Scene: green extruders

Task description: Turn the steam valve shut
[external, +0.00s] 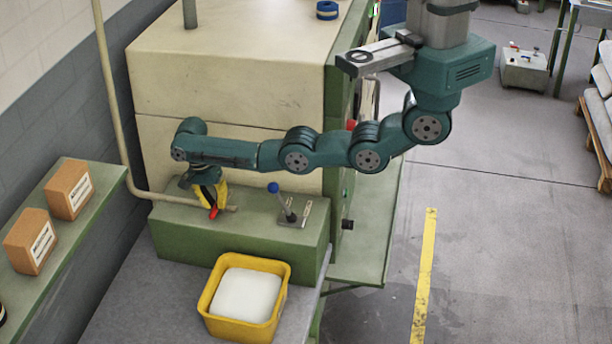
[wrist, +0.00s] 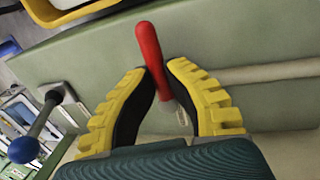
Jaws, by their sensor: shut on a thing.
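The steam valve has a red lever handle (wrist: 150,50), seen in the wrist view between my two yellow-toothed fingers. My gripper (wrist: 160,75) is shut on this handle near its lower end, with the red tip sticking out past the fingertips. In the external view my gripper (external: 214,208) reaches down to the top of the green block, and a bit of the red handle (external: 213,213) shows at its tips. The cream steam pipe (wrist: 270,72) runs to the valve from the right in the wrist view. The valve body is mostly hidden by the fingers.
A blue-knobbed lever (external: 283,203) stands on the green block (external: 240,250) just right of my gripper. A yellow tub (external: 283,303) with white contents stands in front. Two brown boxes (external: 70,190) (external: 32,240) sit on the left shelf. The cream machine housing (external: 230,90) rises behind.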

